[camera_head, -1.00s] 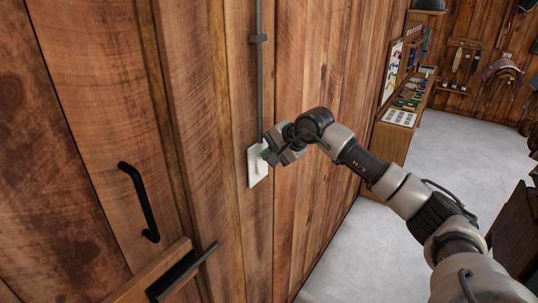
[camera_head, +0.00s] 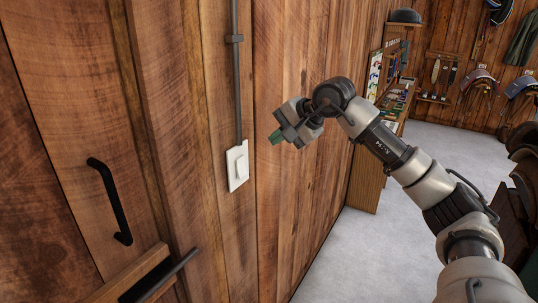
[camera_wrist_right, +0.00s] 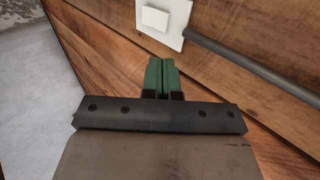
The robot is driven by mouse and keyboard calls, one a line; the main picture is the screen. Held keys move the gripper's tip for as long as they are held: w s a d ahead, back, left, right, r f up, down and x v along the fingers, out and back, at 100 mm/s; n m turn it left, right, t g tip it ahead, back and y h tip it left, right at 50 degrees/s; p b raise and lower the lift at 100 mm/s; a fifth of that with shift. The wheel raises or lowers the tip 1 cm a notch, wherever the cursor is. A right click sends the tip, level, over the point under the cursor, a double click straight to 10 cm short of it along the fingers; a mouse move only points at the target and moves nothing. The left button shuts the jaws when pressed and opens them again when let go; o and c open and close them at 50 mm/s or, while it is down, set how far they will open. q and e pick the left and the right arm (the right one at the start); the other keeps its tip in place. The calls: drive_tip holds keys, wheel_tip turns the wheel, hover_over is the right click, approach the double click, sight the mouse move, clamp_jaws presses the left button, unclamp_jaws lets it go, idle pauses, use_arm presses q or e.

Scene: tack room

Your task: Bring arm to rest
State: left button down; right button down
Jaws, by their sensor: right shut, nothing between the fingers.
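My right gripper (camera_head: 276,137) is held in the air to the right of a white light switch (camera_head: 237,166) on the wooden wall. Its green fingertips point left toward the wall and stand apart from the switch. In the right wrist view the green fingers (camera_wrist_right: 161,75) are together with nothing between them. The switch plate (camera_wrist_right: 164,18) with its raised rocker shows beyond the fingers there. My right arm reaches in from the lower right. My left gripper is not in view.
A dark conduit (camera_head: 236,80) runs up the wall from the switch. A black door handle (camera_head: 112,200) and another dark bar (camera_head: 165,277) are at lower left. A wooden display cabinet (camera_head: 366,180) stands beyond my arm. Grey floor (camera_head: 335,255) is clear at lower middle. Tack hangs on the far wall.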

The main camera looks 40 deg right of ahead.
drive_tip(key=shift+v, duration=0.85)
drive_tip(key=shift+s, duration=0.1)
